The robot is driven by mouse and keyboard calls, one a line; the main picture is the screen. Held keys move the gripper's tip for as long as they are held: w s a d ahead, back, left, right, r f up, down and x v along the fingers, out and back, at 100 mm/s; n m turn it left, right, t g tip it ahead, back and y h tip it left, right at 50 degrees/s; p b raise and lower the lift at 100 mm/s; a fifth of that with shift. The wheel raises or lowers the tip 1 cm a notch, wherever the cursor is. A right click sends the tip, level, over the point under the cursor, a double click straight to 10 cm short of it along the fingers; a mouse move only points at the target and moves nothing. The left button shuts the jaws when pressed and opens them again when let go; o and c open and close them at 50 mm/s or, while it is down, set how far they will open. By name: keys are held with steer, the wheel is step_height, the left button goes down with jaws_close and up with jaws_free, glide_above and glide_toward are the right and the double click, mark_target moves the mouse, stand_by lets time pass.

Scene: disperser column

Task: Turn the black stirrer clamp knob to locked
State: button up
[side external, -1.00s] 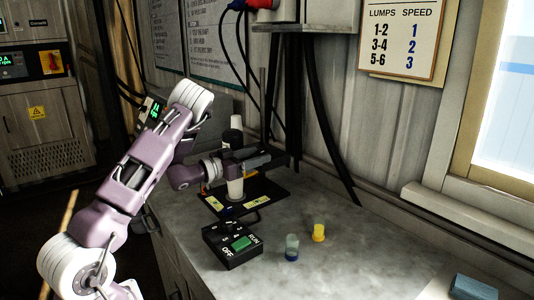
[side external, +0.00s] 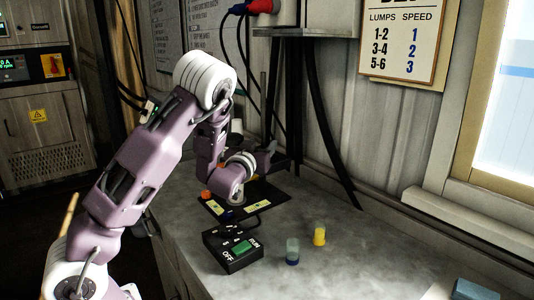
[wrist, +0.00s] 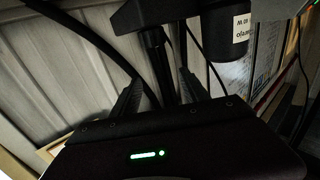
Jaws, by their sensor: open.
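In the side view my gripper (side external: 268,152) is beside the disperser stand, with my wrist and forearm in front of most of the stirrer. In the wrist view my gripper (wrist: 160,78) is open, its two dark fingers on either side of the black upright column (wrist: 157,55), with no contact clear. A black clamp body (wrist: 145,15) crosses the column at the top of that view. A dark cylinder with a white label (wrist: 228,35) hangs to its right. I cannot single out the clamp knob in either view.
The black control box (side external: 233,247) with a green switch stands on the bench in front of the dark base plate (side external: 266,203). A blue-based vial (side external: 292,252) and a yellow one (side external: 319,236) stand to its right. Black cables (side external: 325,130) hang behind the stand.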

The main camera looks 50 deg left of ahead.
steer(key=f, duration=0.5)
steer(key=shift+w+a, duration=0.2)
steer(key=shift+a, duration=0.05)
steer(key=x, duration=0.6)
steer(key=shift+w+a, duration=0.2)
